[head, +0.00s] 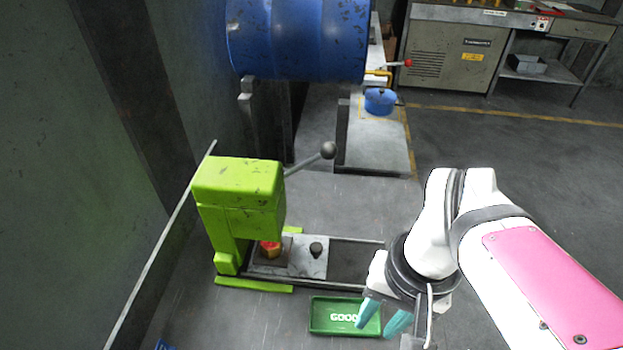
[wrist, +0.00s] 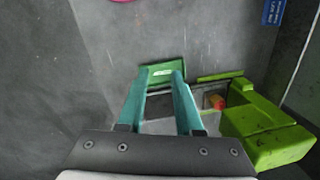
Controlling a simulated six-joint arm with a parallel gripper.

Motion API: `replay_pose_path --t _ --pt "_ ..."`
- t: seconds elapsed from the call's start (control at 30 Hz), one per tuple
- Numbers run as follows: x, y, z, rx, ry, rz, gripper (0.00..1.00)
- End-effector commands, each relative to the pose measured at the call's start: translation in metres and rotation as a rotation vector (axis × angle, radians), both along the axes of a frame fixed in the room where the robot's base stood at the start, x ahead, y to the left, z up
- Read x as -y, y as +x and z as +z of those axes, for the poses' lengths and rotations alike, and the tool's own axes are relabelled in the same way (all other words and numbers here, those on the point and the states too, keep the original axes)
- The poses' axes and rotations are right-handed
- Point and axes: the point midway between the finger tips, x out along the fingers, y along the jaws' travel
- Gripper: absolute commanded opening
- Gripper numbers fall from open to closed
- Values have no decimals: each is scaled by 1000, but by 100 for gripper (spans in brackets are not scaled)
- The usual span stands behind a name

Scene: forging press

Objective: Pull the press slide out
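The green press (head: 240,195) stands left of centre in the head view and at the right in the wrist view (wrist: 265,135). Its slide is a grey plate (head: 300,262) with a small dark knob (head: 316,249) on top. The plate's left part lies at the press opening, and dark rails run on to its right. An orange-red piece (head: 270,248) sits on the slide's left part, below the press head. My gripper (head: 384,320) has teal fingers, apart and empty, to the right of the slide and not touching it.
A green tray marked GOOD (head: 318,328) lies in front of the slide, close to my fingers.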

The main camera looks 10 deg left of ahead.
Motion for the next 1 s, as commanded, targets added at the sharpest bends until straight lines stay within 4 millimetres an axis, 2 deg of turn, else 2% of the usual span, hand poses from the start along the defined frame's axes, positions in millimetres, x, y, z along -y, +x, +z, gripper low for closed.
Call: replay_pose_path --t 0.03,0.1,0.17,0.2,0.3,0.33,0.43,0.57,1.0 --pt "-9 39 6 7 -13 140 45" --pt "-27 98 9 31 -38 370 58" --pt "-46 142 3 46 -55 552 68" --pt "-60 167 -4 56 -66 661 69" --pt "-88 211 -23 74 -87 870 69" --pt "-94 220 -27 78 -92 913 69" --pt "-105 234 -38 84 -100 993 69" --pt "-106 236 -52 84 -101 1007 69" --pt "-106 235 -153 83 -101 1001 69"
